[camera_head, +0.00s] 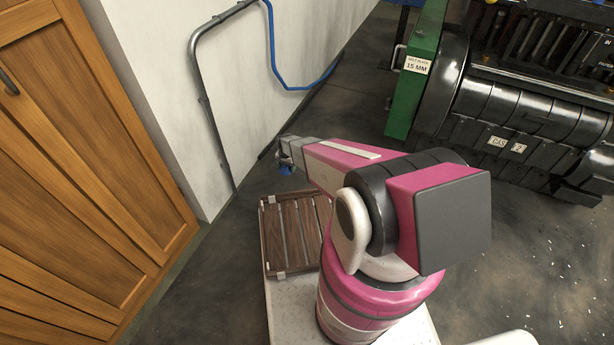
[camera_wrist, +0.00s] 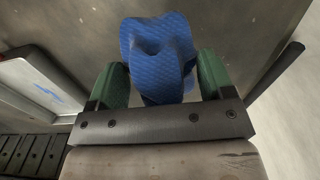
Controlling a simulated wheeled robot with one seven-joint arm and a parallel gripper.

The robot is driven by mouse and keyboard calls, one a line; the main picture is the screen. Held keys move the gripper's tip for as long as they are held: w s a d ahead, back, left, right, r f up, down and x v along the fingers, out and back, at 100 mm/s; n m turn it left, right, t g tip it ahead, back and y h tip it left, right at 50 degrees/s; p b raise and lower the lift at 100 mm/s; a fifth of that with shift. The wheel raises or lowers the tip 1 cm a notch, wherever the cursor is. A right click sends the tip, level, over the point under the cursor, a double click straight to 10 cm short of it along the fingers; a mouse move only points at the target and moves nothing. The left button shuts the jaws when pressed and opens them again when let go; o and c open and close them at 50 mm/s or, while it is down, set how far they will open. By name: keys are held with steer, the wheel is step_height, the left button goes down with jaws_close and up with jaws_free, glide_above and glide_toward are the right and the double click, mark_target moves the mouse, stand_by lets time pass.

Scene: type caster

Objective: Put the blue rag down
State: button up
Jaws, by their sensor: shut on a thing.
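The blue rag (camera_wrist: 160,55) is bunched between the two green fingers of my gripper (camera_wrist: 160,85) in the wrist view. The fingers are shut on it, and its folds stick out beyond the fingertips. In the head view, my gripper (camera_head: 287,160) is at the end of my outstretched arm, above the floor near the white wall. Only a small bit of the blue rag (camera_head: 286,170) shows there, just below the fingers. The arm hides part of the view behind it.
A slatted wooden tray (camera_head: 268,240) sits on my base below the arm. A wooden cabinet (camera_head: 90,150) stands at left beside a white wall (camera_head: 160,80) with a grey pipe and blue hose (camera_head: 275,55). A green and black machine (camera_head: 510,100) stands at upper right. Dark floor (camera_head: 330,115) lies between.

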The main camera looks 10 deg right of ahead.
steer(key=shift+d+f, duration=0.2)
steer(key=shift+f, duration=0.2)
steer(key=w+d+f, duration=0.1)
steer(key=d+f, duration=0.1)
steer(key=d, duration=0.1)
steer(key=w+d+f, duration=0.1)
steer(key=d+f, duration=0.1)
steer(key=d, duration=0.2)
steer(key=w+d+f, duration=0.1)
steer(key=d+f, duration=0.1)
steer(key=d, duration=0.1)
steer(key=shift+d+f, duration=0.35)
steer(key=shift+f, duration=1.95)
steer(key=shift+f, duration=0.15)
steer(key=o, duration=0.8)
